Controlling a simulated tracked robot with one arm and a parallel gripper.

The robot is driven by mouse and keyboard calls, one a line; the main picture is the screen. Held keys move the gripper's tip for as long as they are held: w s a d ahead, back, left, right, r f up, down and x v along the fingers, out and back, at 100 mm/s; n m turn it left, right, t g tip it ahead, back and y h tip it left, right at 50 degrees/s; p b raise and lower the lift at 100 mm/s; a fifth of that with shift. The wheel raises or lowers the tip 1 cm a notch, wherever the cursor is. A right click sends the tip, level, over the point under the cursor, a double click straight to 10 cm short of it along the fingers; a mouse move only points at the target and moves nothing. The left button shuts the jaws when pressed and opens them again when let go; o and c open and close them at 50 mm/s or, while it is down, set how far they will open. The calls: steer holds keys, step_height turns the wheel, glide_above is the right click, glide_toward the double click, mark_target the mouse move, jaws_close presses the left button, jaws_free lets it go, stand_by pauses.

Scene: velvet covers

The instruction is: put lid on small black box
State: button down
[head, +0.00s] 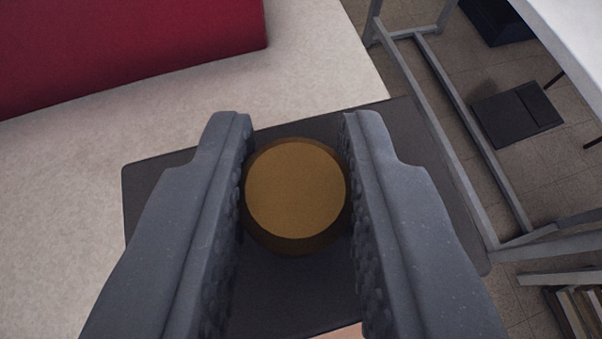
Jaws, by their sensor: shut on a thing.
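My gripper (297,125) has its two dark grey fingers closed against a round brown-gold knob (295,188), one finger on each side. Below the knob is a flat dark panel (148,190) with rounded corners, which looks like the lid with this knob on it. The panel reaches past the pale table's edge at the right and hides part of the table and floor. The fingers cover much of it. I cannot tell whether it touches anything below. I cannot make out the small black box for sure; it may be hidden under the panel.
The pale table top (330,50) has a large dark red block (130,45) at the upper left. Right of the table edge are a grey metal frame (450,110), a tiled floor and a flat black object (518,110) on it. A white surface (575,35) is at the upper right.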

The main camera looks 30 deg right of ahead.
mark_target(294, 306)
steer(key=shift+f+b, duration=0.8)
steer(key=shift+f, duration=1.15)
stand_by(0.3)
steer(key=c, duration=1.1)
jaws_free()
steer(key=shift+c, duration=0.2)
